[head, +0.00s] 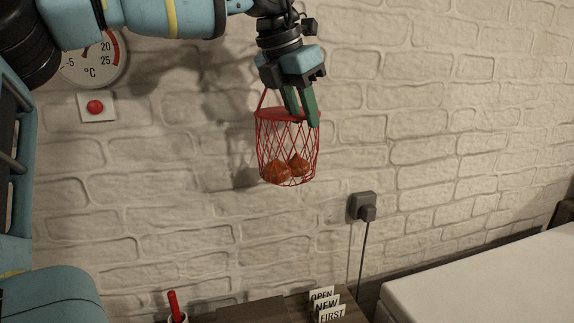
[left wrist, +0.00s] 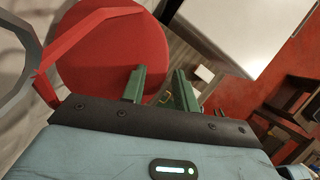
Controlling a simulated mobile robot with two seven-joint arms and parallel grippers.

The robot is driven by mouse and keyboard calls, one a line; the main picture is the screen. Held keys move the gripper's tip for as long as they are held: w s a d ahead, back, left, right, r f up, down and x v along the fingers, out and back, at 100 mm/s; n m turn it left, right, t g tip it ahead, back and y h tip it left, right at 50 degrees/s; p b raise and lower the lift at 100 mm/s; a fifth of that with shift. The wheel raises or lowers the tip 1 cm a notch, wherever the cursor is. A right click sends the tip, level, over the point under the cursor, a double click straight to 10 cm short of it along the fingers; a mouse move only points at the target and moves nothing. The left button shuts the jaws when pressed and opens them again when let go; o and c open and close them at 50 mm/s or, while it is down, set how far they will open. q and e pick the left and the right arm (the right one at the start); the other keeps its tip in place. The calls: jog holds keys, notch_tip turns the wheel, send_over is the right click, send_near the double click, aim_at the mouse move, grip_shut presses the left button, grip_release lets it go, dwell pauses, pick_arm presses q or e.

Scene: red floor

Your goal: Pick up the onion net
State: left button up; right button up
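The onion net (head: 288,145) is a red mesh basket with a solid red top and a red strap handle. It hangs in front of the brick wall, with a few brown onions (head: 299,165) at its bottom. My left gripper (head: 303,110) points down at its upper right rim. In the left wrist view, the net's red round top (left wrist: 105,55) and angular strap lie left of the green fingers (left wrist: 158,88). The fingers are apart with a visible gap, and I see no strap between them. What holds the net up is hidden behind my gripper. My right gripper is not in view.
A thermometer (head: 92,58) and a red button (head: 95,107) are on the wall at left. A socket with a plugged cable (head: 363,207) is at lower right. A dark wooden surface (head: 250,312) bears small signs (head: 326,305). A white-topped table (head: 490,285) stands at right.

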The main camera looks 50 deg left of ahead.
aim_at(316, 153)
pick_arm(q)
jog(key=shift+x, duration=2.7)
grip_shut()
jog(key=shift+r, duration=0.15)
